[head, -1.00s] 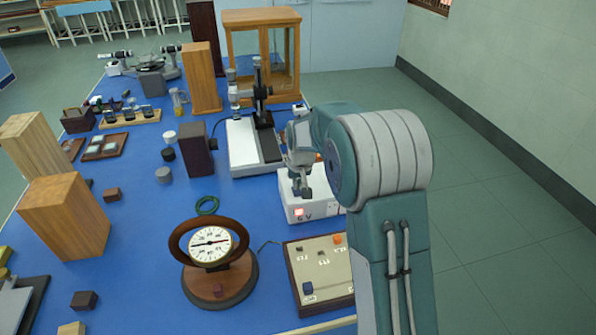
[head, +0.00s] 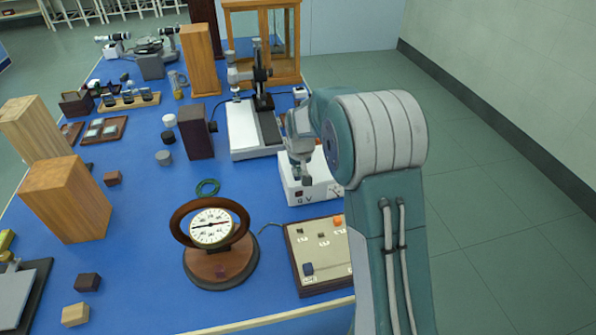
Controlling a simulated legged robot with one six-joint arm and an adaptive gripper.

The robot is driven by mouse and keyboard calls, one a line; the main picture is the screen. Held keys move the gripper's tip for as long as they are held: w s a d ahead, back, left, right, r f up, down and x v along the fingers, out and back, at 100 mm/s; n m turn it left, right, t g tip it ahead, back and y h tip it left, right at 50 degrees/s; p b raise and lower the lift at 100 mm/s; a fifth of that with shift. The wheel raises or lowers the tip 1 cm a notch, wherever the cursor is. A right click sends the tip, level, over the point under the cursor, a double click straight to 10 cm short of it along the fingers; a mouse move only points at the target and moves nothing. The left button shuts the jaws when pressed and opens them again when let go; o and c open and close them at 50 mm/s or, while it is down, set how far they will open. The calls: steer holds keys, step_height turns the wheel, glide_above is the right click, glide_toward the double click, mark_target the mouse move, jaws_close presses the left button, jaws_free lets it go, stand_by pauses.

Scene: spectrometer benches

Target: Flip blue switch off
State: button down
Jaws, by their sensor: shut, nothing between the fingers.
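A small dark-blue switch-like piece (head: 308,269) stands at the front left of a beige panel with dark sides (head: 320,262). Its on or off position is too small to read. The panel's right part is hidden behind my arm. A white box marked 6 V (head: 322,191) stands behind the panel. My gripper (head: 305,177) points down over the front left of this box, shut and empty. It is well behind the blue piece and apart from it. I cannot tell whether the fingertips touch the box.
A round dial meter in a brown wooden ring (head: 211,229) stands left of the panel. A white-based instrument (head: 243,132) stands behind the box. Wooden blocks stand further left.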

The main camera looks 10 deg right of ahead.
steer(key=shift+w+r, duration=0.3)
steer(key=shift+w, duration=0.25)
steer(key=shift+r, duration=0.4)
steer(key=s+v, duration=0.2)
steer(key=v, duration=1)
steer(key=shift+s, duration=0.3)
